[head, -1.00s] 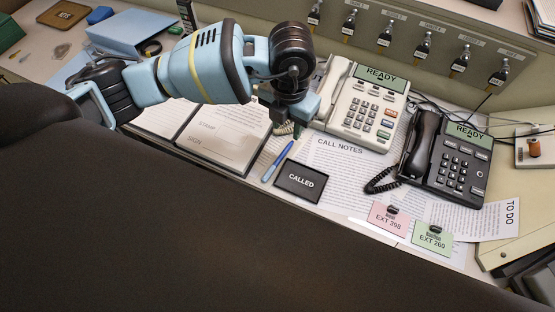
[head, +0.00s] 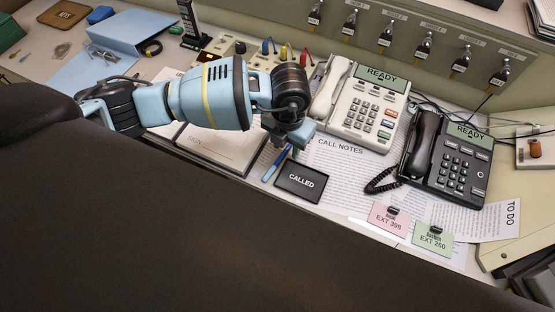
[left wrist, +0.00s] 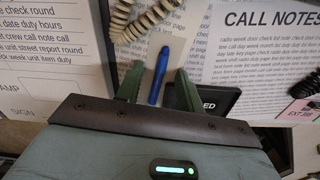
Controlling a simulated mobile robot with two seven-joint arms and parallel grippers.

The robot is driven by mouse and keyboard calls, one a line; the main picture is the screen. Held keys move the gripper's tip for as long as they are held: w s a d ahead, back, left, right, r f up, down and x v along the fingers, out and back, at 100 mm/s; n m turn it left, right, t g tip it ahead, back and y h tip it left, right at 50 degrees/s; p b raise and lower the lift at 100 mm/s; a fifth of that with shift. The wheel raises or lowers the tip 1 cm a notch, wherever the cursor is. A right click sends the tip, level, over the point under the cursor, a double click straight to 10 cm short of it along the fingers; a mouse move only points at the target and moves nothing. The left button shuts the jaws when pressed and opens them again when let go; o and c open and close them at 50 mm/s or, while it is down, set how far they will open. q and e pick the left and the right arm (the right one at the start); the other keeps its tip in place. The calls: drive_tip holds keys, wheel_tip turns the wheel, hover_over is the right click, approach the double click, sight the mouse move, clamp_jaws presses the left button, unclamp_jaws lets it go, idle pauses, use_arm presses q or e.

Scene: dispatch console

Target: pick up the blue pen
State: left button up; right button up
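The blue pen (head: 276,163) lies on the desk just left of the black CALLED plate (head: 301,182). In the left wrist view the blue pen (left wrist: 160,75) shows upright in the picture, between the two green fingers. My left gripper (left wrist: 159,72) is open, with a gap on each side of the pen and no contact that I can see. In the head view my left gripper (head: 291,148) is over the pen's upper end and hides part of it. My right gripper is not in view.
The CALL NOTES sheet (head: 340,160) lies right of the pen. The cream phone (head: 362,112) and dark phone (head: 455,160) stand further right. A clipboard form (head: 225,152) lies to the left. A coiled cord (left wrist: 140,22) shows beyond the pen.

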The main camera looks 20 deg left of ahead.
sight(287, 149)
use_arm(q)
clamp_jaws()
drive_tip(key=shift+r, duration=0.1)
idle(0.4)
drive_tip(key=shift+r, duration=0.55)
wheel_tip(287, 149, up, 2)
drive_tip(key=shift+r, duration=0.15)
drive_tip(key=s+a, duration=0.2)
drive_tip(key=a, duration=0.2)
drive_tip(key=s+a, duration=0.3)
drive_tip(key=a, duration=0.1)
drive_tip(key=s+a+r+b, duration=0.1)
drive_tip(key=s+a, duration=0.1)
drive_tip(key=a, duration=0.3)
drive_tip(key=shift+s+r, duration=0.1)
drive_tip(key=shift+s, duration=0.15)
drive_tip(key=shift+s+a+r, duration=0.1)
drive_tip(key=shift+s+a, duration=0.2)
drive_tip(key=shift+a, duration=0.1)
